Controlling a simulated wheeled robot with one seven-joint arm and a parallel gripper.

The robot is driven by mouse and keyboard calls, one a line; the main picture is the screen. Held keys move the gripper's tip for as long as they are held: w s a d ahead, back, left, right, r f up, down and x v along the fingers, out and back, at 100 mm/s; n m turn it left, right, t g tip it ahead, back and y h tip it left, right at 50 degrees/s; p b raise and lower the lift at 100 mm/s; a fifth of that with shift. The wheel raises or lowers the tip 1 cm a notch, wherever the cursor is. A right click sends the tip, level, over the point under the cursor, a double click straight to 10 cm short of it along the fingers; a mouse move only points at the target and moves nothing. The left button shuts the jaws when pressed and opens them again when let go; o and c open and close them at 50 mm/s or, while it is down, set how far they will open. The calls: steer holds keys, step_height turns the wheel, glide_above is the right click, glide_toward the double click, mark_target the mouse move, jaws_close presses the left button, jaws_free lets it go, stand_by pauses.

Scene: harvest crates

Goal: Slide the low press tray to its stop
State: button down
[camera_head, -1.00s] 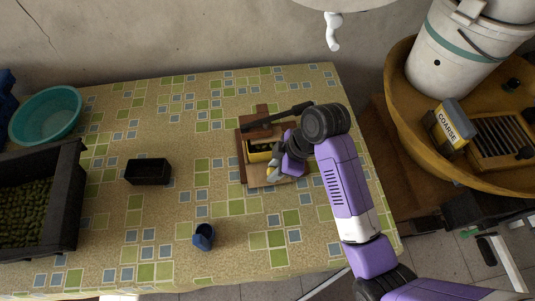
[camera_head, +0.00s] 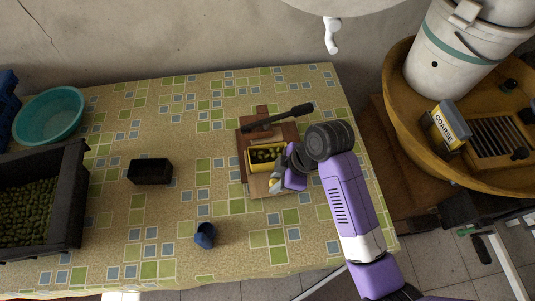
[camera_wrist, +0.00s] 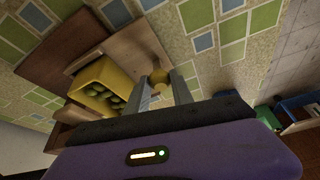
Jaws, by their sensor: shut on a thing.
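The low press tray (camera_head: 251,164) is yellow, holds green olives, and sits on a wooden press board (camera_head: 243,176) near the table's right side. The tray also shows in the wrist view (camera_wrist: 97,72), left of the fingers. My gripper (camera_head: 275,183) is at the tray's near right side, low over the board. How the knob joins the tray is hidden there. The stop cannot be made out.
A dark press lever (camera_head: 280,118) lies across the board behind the tray. A black box (camera_head: 150,172), a blue cup (camera_head: 205,235), a teal bowl (camera_head: 48,117) and a black crate of olives (camera_head: 68,200) stand to the left. Bare tablecloth lies around the board.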

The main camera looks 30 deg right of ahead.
steer(key=shift+s+a+p, duration=0.3)
steer(key=shift+s+p, duration=0.05)
steer(key=shift+s, duration=0.5)
steer(key=shift+s+a+p, duration=0.3)
steer(key=shift+s, duration=0.55)
steer(key=c, duration=1)
jaws_free()
steer(key=shift+c, duration=0.2)
